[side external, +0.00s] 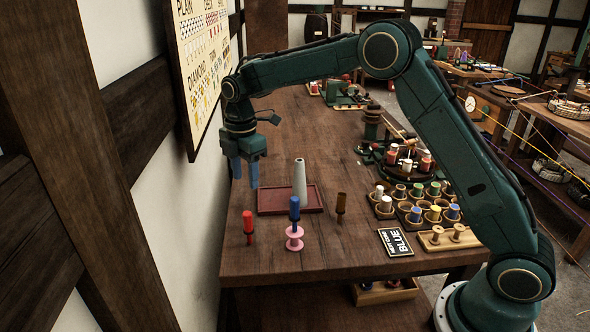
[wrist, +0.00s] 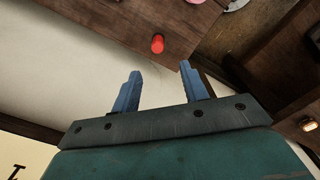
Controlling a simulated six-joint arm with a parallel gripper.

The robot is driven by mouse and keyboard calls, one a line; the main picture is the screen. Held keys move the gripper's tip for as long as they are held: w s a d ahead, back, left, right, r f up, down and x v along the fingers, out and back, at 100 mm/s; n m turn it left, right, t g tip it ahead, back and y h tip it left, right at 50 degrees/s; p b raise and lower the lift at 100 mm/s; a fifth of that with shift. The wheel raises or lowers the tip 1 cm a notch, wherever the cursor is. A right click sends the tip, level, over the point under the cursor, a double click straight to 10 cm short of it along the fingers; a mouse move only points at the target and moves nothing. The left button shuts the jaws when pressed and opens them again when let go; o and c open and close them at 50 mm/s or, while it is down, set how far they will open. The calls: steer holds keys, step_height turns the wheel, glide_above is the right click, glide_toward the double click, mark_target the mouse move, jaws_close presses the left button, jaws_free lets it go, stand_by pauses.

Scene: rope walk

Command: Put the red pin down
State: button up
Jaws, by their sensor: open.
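The red pin (side external: 248,222) stands upright on the table near its front left corner. It also shows in the wrist view as a red top (wrist: 157,43) near the table's edge, ahead of my fingers. My gripper (side external: 245,172) is open and empty, with its blue fingers pointing down, above and behind the red pin and apart from it. In the wrist view my two fingers (wrist: 156,82) are spread with nothing between them.
A blue pin (side external: 294,210) stands with a pink spool (side external: 294,239) around its lower part, right of the red pin. A brown pin (side external: 341,205) stands farther right. A grey cone (side external: 300,178) rises from a red tray (side external: 270,204). The wall (side external: 172,215) is close on the left.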

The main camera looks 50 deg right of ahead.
steer(key=s+d+r+m+t, duration=0.3)
steer(key=s+r+m, duration=0.5)
steer(key=s+r, duration=0.7)
steer(key=s+d+f+m+t, duration=0.1)
steer(key=s+m, duration=0.8)
steer(key=s, duration=1.3)
steer(key=shift+d+f+m+t, duration=0.25)
steer(key=shift+f+t, duration=0.45)
steer(key=shift+f, duration=0.45)
